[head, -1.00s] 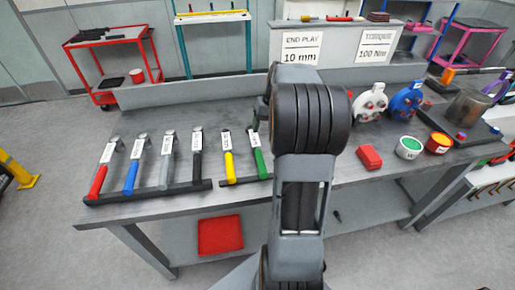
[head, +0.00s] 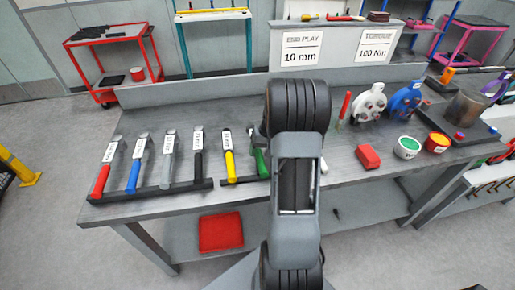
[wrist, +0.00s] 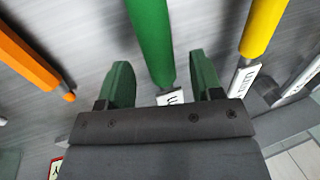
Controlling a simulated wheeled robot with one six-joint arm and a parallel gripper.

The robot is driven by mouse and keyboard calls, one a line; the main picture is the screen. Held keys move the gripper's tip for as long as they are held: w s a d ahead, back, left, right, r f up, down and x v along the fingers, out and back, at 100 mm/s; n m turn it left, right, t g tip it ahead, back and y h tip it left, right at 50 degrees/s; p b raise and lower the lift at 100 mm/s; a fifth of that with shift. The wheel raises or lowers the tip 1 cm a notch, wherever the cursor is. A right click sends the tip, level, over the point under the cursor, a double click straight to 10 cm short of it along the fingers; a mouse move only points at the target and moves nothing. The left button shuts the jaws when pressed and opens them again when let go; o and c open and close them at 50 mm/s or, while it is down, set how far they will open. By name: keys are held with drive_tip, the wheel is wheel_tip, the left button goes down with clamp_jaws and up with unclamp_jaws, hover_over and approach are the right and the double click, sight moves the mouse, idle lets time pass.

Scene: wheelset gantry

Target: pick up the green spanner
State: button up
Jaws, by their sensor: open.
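The green spanner (head: 261,163) lies on the grey workbench, at the right end of the short dark rack, partly hidden behind my arm in the head view. In the wrist view its green handle (wrist: 151,38) runs down from the top edge between my fingers, with a white label below. My gripper (wrist: 160,78) has its green fingers apart, one on each side of the spanner, with gaps showing. The gripper is hidden behind my arm in the head view. How high the fingers are above the handle is not clear.
A yellow spanner (head: 229,163) lies beside the green one and shows close in the wrist view (wrist: 263,28). An orange-handled tool (wrist: 27,62) is on the other side. Several other spanners lie in a longer rack (head: 150,191). A red block (head: 368,157) sits right of my arm.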

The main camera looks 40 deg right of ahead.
drive_tip(key=shift+x, duration=1)
drive_tip(key=shift+c, duration=0.2)
drive_tip(key=c, duration=1.1)
